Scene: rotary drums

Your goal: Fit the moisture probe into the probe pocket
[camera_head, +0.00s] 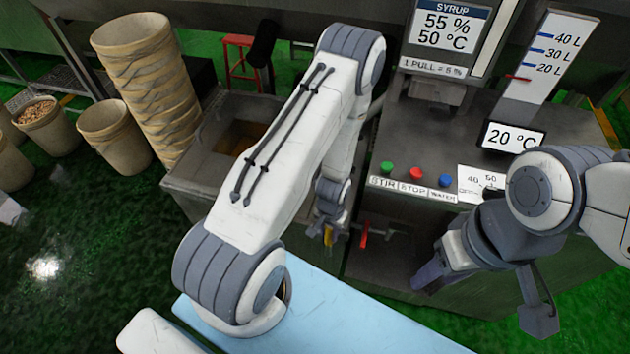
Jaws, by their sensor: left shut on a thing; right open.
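My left arm reaches across the middle of the head view, and its small gripper (328,228) points down in front of the metal tanks. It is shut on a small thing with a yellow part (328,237). I cannot tell whether this is the moisture probe, as it is tiny and partly covered by the fingers. My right gripper (485,298) is at the lower right, its two fingers wide apart and empty, in front of the right tank unit. I cannot make out the probe pocket.
A red lever (364,234) sticks out right of my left gripper. The panel has a green button (386,167), red and blue buttons, and a 20 °C display (513,137). Stacked baskets (150,85) and a bin of pellets (45,125) stand left on green floor.

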